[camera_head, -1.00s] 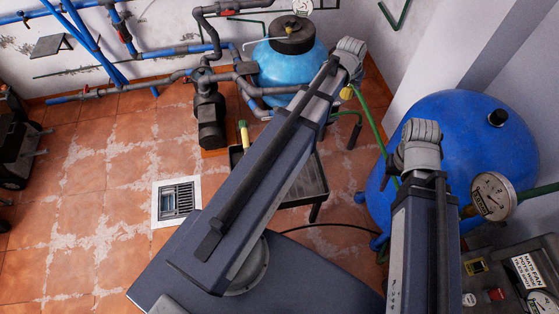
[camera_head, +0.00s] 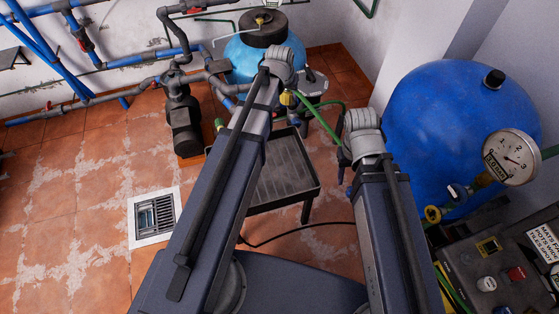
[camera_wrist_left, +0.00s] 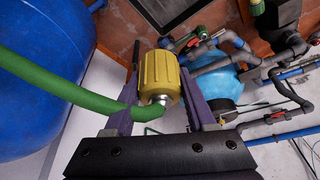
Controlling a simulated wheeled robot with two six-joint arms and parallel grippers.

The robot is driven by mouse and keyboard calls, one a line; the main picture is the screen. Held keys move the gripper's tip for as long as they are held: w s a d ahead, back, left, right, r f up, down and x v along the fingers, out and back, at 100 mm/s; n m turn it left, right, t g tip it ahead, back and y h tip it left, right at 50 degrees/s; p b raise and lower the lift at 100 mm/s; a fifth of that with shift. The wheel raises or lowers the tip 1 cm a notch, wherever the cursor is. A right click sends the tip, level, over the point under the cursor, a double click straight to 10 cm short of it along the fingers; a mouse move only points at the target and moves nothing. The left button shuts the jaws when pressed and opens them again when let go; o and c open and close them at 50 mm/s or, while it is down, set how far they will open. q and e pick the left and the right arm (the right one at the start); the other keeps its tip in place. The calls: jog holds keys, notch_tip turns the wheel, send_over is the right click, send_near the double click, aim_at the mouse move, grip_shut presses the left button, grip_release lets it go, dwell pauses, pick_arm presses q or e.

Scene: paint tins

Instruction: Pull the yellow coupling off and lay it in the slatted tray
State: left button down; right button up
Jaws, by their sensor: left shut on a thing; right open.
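The yellow coupling (camera_wrist_left: 158,77) sits between the blue-purple fingers of my left gripper (camera_wrist_left: 160,85), which is shut on it. A green hose (camera_wrist_left: 62,84) runs into its metal end. In the head view the coupling (camera_head: 287,98) shows beside my left arm, up in the air beyond the tray, with the hose sloping down right. The slatted tray (camera_head: 313,190) is dark, stands on legs and looks empty; my left arm hides its left part. My right gripper (camera_head: 346,168) is open and mostly hidden behind its own arm.
A big blue tank (camera_head: 450,115) with a pressure gauge (camera_head: 511,157) stands at the right, above a control box (camera_head: 505,275). A light-blue vessel (camera_head: 240,55), pump (camera_head: 183,125) and pipes are at the back. Tiled floor with a drain (camera_head: 155,217) is clear at left.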

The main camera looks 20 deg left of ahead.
pick_arm(q)
jog(key=b, duration=1.5)
send_over(284, 165)
jog(key=s, duration=0.1)
notch_tip(284, 165, down, 18)
jog(key=r, duration=0.1)
notch_tip(284, 165, down, 19)
jog(key=b, duration=1.8)
jog(key=shift+s+r, duration=0.2)
jog(key=shift+d, duration=0.1)
notch_tip(284, 165, down, 8)
jog(key=b, duration=0.7)
jog(key=shift+r+b, duration=0.2)
jog(key=shift+b, duration=0.2)
jog(key=shift+f+b, duration=0.65)
jog(key=shift+f, duration=0.05)
jog(key=shift+c, duration=0.7)
grip_release()
